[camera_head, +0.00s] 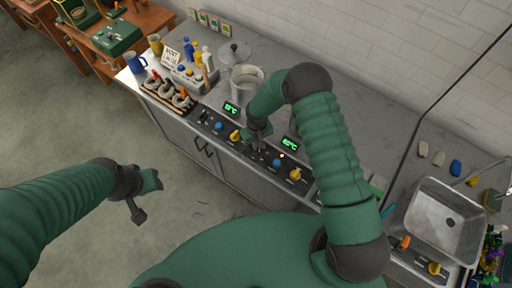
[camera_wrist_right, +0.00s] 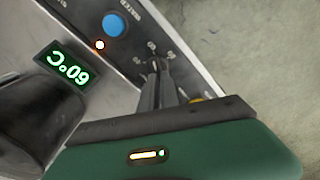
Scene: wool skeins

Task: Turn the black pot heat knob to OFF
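My right gripper (camera_head: 258,138) reaches down to the black control panel on the counter's front. In the right wrist view its two dark fingers (camera_wrist_right: 162,85) are close together, with their tips at a dial with small white marks. Something dark shows at the tips, but I cannot tell the black knob from the fingers or whether they grip it.
More knobs line the panel, including blue (camera_head: 277,163) and yellow (camera_head: 295,174) ones to the right and a yellow one (camera_head: 235,135) to the left. A metal pot (camera_head: 246,77) stands behind. A sink (camera_head: 443,218) is at right. Open floor lies in front.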

